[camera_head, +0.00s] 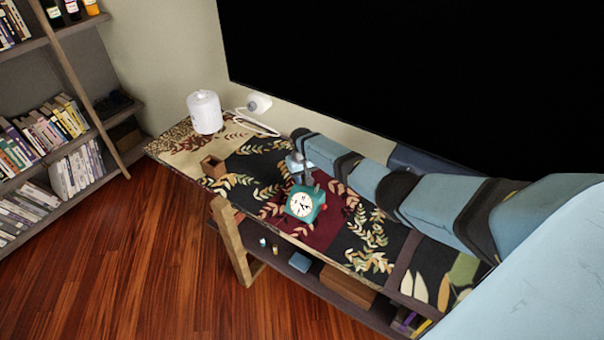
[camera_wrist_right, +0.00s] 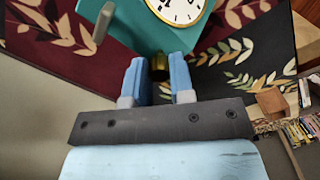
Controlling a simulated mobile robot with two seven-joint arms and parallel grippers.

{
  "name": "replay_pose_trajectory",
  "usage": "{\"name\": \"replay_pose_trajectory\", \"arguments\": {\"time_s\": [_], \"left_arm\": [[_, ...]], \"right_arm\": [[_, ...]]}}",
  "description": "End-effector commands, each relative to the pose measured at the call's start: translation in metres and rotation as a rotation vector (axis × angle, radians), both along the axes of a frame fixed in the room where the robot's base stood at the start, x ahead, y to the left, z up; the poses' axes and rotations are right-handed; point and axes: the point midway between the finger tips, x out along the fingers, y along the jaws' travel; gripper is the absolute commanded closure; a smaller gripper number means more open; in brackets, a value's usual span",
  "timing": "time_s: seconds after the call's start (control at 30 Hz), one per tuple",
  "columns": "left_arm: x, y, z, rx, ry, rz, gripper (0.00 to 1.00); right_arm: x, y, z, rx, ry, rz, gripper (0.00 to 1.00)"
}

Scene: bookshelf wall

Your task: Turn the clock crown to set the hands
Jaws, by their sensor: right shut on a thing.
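A teal clock (camera_head: 304,204) with a white face and dark hands stands on the patterned table runner. My right arm reaches over the table from the right, and its gripper (camera_head: 301,172) is at the clock's back side. In the right wrist view the clock (camera_wrist_right: 211,45) is at the top, with its face (camera_wrist_right: 180,8) partly cut off. There the blue fingers of my right gripper (camera_wrist_right: 160,75) are on either side of the small brass crown (camera_wrist_right: 160,68), shut on it. A grey lever-like part (camera_wrist_right: 103,22) shows beside the clock. My left gripper is not in view.
A white canister (camera_head: 204,112) and a small white object (camera_head: 259,103) stand at the table's far left end. A small brown open box (camera_head: 213,167) sits nearer. A bookshelf (camera_head: 60,130) is at the left. A large black screen (camera_head: 420,80) rises behind the table.

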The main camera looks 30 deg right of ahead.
Motion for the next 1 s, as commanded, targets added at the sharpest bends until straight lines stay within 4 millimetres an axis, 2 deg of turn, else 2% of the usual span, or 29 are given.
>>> {"name": "replay_pose_trajectory", "arguments": {"time_s": [0.2, 1.0], "left_arm": [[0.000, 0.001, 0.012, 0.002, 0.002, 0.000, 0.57], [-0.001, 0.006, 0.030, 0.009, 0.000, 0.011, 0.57]], "right_arm": [[0.001, 0.001, 0.003, 0.002, 0.000, -0.207, 1.00], [0.001, 0.000, 0.002, 0.001, -0.002, -0.966, 1.00]]}}
